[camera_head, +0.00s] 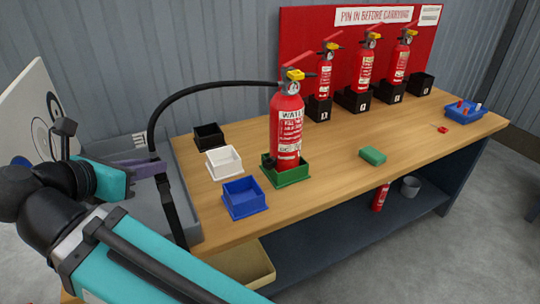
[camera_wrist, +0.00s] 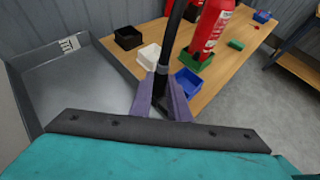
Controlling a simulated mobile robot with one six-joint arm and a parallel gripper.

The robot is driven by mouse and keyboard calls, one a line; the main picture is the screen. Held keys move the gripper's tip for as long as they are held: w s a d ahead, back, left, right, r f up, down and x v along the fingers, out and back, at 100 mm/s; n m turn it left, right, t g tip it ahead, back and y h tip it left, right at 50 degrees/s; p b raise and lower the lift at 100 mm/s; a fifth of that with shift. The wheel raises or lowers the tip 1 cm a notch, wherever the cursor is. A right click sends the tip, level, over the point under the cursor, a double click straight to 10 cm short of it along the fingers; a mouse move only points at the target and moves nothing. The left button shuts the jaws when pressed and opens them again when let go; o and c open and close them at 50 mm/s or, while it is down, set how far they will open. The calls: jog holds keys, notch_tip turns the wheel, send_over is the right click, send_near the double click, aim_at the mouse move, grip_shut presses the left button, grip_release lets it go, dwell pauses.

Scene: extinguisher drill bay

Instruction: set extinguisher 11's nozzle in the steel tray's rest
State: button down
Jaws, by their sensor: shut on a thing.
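A red extinguisher (camera_head: 287,130) marked WATER, with a yellow pin area, stands upright in a green holder (camera_head: 290,176) on the bench. No number 11 is legible on it. It also shows in the wrist view (camera_wrist: 210,28). Its black hose (camera_head: 215,84) arches left to my gripper (camera_head: 160,168). My gripper, with purple fingers (camera_wrist: 160,100), is shut on the black nozzle (camera_head: 174,212), which hangs nearly upright, its end pointing down. The grey steel tray (camera_wrist: 85,85) lies left of the nozzle in the wrist view. I cannot make out its rest.
Black (camera_head: 208,136), white (camera_head: 223,161) and blue (camera_head: 243,197) boxes stand beside the green holder. A green block (camera_head: 373,156) and a blue bin (camera_head: 463,112) lie to the right. Three more extinguishers stand before a red board (camera_head: 300,40). The steel tray's visible floor looks clear.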

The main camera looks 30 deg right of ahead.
dwell(0.3)
jog(key=c, duration=1.6)
grip_release()
jog(key=shift+f, duration=0.1)
